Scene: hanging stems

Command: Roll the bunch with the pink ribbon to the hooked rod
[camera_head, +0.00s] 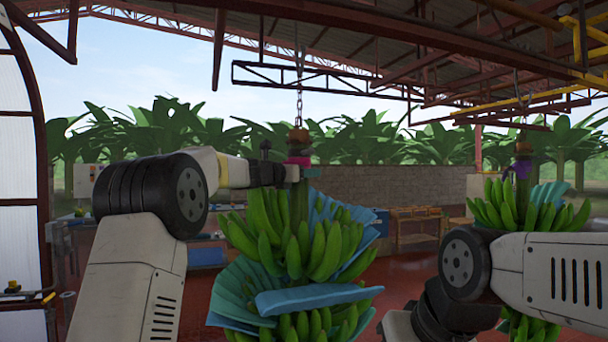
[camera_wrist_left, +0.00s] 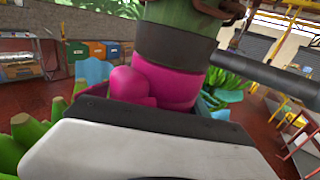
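The bunch with the pink ribbon (camera_head: 325,245) hangs upright from a chain, its green hands of bananas parted by blue sheets. Its pink ribbon (camera_head: 298,161) is tied round the stem top; the ribbon also shows large in the left wrist view (camera_wrist_left: 175,85), below a dark band on the stem. My left gripper (camera_head: 280,172) is at the stem just under the ribbon. Its fingers are partly hidden, so I cannot tell if they are closed on the stem. My right arm shows at lower right, but its gripper is not visible. I cannot make out the hooked rod.
A second bunch with a purple ribbon (camera_head: 521,168) hangs at the right, partly behind my right arm. Overhead rails and trusses (camera_head: 300,76) cross above. Red floor shows between the bunches.

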